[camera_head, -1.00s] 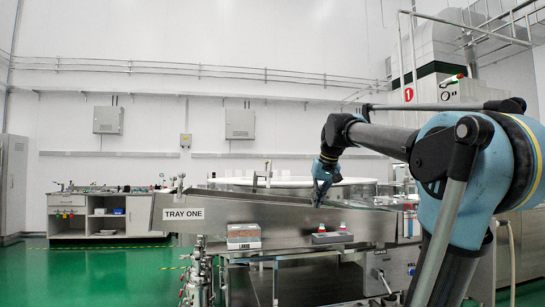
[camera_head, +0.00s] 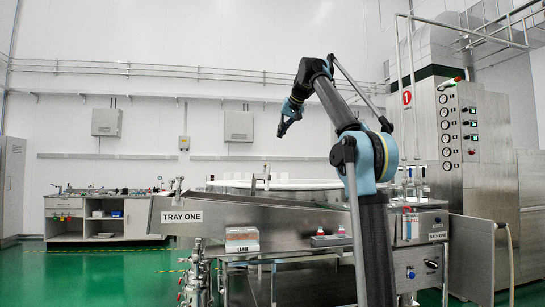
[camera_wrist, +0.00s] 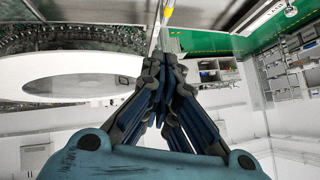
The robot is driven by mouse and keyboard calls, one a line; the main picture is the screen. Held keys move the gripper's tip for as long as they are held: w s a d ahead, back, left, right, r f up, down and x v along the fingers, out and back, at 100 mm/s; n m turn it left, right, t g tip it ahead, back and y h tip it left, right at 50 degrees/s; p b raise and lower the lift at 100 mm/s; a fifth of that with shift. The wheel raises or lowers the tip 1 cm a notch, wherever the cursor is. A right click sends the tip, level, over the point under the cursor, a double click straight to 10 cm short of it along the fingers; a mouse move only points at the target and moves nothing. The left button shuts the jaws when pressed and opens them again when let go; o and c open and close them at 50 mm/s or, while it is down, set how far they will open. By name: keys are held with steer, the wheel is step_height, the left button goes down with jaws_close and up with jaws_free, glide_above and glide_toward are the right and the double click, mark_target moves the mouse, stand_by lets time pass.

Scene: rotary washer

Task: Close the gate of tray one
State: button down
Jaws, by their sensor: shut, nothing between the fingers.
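Tray one (camera_head: 285,217) is a long steel trough with a "TRAY ONE" label at its left end, in the middle of the head view. A small upright handle (camera_head: 178,186) stands at its left end; I cannot tell whether the gate there is open or shut. My gripper (camera_head: 282,131) is raised in the air, well above the tray and touching nothing. In the wrist view my gripper's fingers (camera_wrist: 160,122) are together and empty.
A large round white-topped washer (camera_head: 275,184) stands behind the tray. A box labelled LARGE (camera_head: 242,240) and red-topped items (camera_head: 330,237) are at the tray's front. A control cabinet (camera_head: 462,130) stands right.

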steer(key=s+f+x, duration=0.1)
steer(key=s+x, duration=0.1)
steer(key=x, duration=1)
steer(key=shift+w+a+f, duration=0.15)
steer(key=shift+w+f, duration=0.15)
steer(key=shift+f, duration=0.3)
steer(key=f, duration=0.8)
steer(key=a+f, duration=0.1)
steer(key=f, duration=0.3)
steer(key=shift+s+a+f, duration=0.1)
steer(key=shift+s+f, duration=0.05)
steer(key=shift+s, duration=0.15)
